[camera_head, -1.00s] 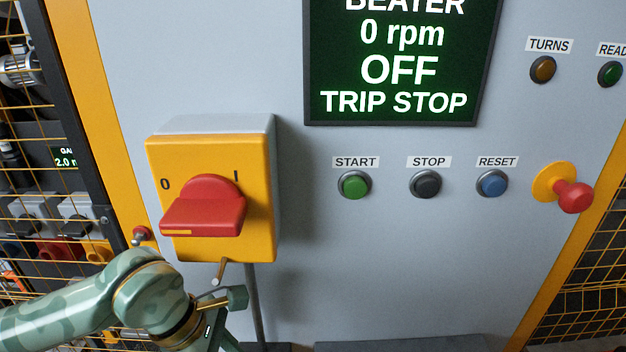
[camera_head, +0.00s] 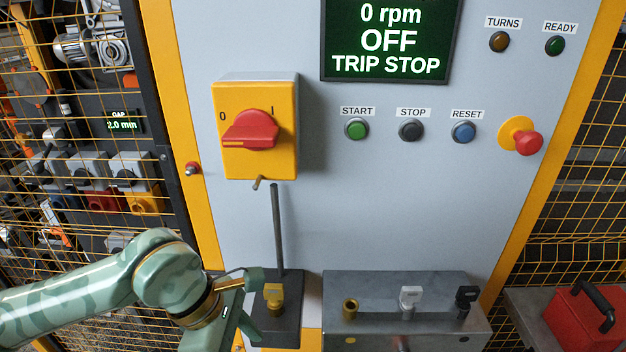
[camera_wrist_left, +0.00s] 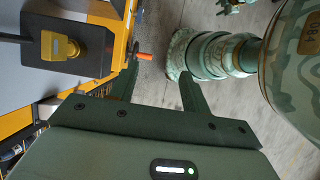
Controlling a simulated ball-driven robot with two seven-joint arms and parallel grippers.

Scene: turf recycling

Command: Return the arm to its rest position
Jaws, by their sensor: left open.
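My left arm, in green camouflage, comes in from the lower left of the head view. Its gripper (camera_head: 238,290) is low in front of the cabinet, below the yellow switch box (camera_head: 227,160), and appears clear of it. In the left wrist view the two dark fingers of the gripper (camera_wrist_left: 158,88) stand apart with nothing between them. The red switch handle (camera_head: 250,130) lies roughly level, its yellow mark at the left end. My right gripper is in neither view.
A dark holder (camera_head: 262,328) with a yellow key-like piece (camera_head: 273,297) is close by the left gripper. A metal key box (camera_head: 385,290) stands right of it. Wire mesh (camera_head: 95,215) runs along the left. A red case (camera_head: 580,318) sits at lower right. The display (camera_head: 390,40) reads "OFF TRIP STOP".

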